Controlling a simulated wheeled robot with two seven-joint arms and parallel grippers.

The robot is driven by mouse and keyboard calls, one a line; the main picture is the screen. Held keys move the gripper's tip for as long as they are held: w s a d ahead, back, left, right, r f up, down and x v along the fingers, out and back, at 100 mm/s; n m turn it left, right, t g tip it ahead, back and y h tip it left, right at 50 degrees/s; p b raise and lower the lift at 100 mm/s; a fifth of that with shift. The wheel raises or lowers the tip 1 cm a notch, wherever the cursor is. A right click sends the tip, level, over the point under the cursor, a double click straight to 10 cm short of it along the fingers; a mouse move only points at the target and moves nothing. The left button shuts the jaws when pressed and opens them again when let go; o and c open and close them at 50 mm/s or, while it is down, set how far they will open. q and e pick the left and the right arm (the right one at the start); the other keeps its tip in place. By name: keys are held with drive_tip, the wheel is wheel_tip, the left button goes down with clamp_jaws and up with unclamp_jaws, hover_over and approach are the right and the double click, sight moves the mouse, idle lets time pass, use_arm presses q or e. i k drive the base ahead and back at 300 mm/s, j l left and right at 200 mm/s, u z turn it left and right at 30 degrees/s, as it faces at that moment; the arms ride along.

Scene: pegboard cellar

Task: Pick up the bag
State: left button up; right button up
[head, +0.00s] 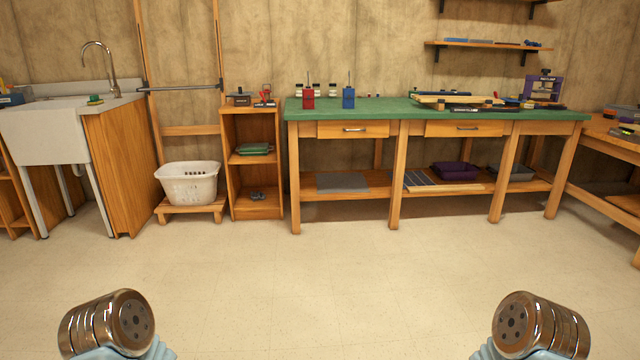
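No thing in the head view is plainly a bag. A soft-looking purple item (455,171) lies on the lower shelf of the green-topped workbench; I cannot tell whether it is a bag. A green item (254,149) lies on the middle shelf of the small wooden cabinet, also too small to make out. Metal-ended parts of my two arms show at the bottom left and bottom right, well apart from both items. No gripper fingers are visible.
The green-topped workbench (380,108) stands along the back wall. A white basket (188,184) sits on a low wooden stand, left of the small cabinet (257,209). A sink (45,130) stands at left, another bench (610,140) at right. The floor (320,275) between is clear.

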sight(308, 93)
drive_tip(key=i, duration=2.65)
